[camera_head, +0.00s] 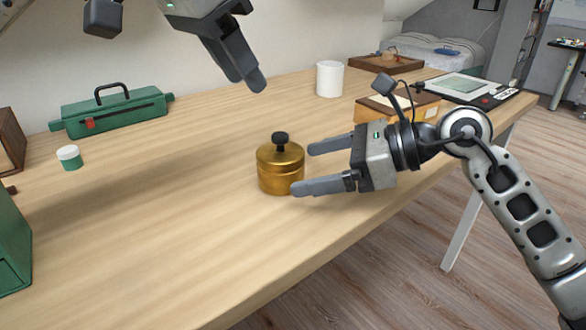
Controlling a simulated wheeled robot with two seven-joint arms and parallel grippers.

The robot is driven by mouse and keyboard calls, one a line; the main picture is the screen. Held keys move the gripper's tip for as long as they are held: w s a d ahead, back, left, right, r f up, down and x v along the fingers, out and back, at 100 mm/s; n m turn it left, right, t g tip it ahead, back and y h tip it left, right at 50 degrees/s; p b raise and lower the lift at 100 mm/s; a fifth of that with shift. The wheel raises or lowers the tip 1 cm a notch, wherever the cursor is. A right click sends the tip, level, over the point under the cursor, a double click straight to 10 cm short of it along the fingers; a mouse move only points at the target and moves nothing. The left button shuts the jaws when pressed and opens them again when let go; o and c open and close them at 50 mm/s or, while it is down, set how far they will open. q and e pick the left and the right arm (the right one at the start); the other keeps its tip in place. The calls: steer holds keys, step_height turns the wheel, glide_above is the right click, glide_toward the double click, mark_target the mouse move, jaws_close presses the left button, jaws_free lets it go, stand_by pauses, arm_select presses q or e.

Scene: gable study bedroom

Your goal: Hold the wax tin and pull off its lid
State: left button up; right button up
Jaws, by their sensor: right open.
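The wax tin (280,178) is a round, gold-coloured metal tin standing upright on the wooden table. Its gold lid (281,153) sits on top and carries a black knob (280,138). My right gripper (304,168) is open just to the right of the tin, its fingers pointing left towards it. The nearer fingertip overlaps the tin's lower right edge in the picture; I cannot tell whether they touch. My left gripper (253,82) hangs high above the table, up and to the left of the tin. Its fingers overlap in this view, so their opening is unclear.
On the table (150,240) stand a green toolbox (112,112), a small white and green container (69,157), a white cylinder (330,79) and an orange-brown box (368,108) behind my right wrist. A green case (12,245) is at the left edge. The table left of the tin is clear.

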mark_target(292, 171)
steer(key=shift+x, duration=2.2)
steer(key=c, duration=1.2)
